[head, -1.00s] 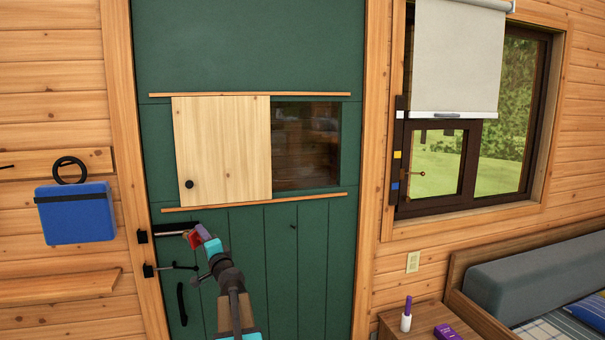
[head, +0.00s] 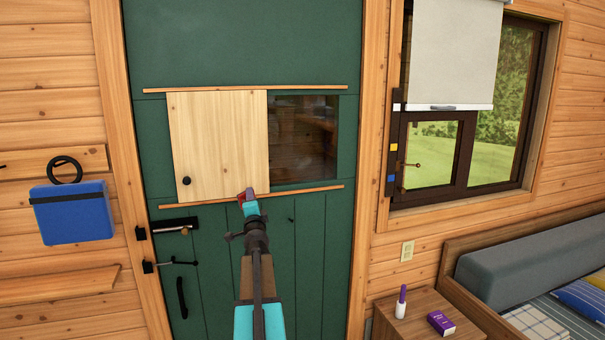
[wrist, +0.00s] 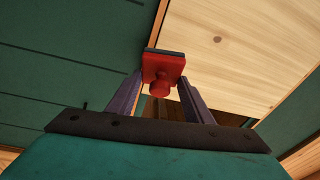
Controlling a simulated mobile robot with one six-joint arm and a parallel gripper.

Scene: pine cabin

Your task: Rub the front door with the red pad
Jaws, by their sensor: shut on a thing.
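The front door (head: 310,235) is dark green, with vertical planks below. A pale wooden sliding panel (head: 218,145) covers the left part of its window, between two wooden rails. My gripper (head: 248,198) is at the lower rail, near the panel's bottom right corner. In the wrist view, my gripper (wrist: 160,98) is shut on the knob of the red pad (wrist: 163,68). The pad has a dark face layer turned towards the door. The pad also shows small in the head view (head: 244,196). Whether it touches the door, I cannot tell.
Black bolts (head: 175,226) and a black pull handle (head: 181,298) sit at the door's left side. A blue box (head: 75,213) hangs on the left wall. A nightstand (head: 410,318) and a bed (head: 540,270) stand at the right, below a window.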

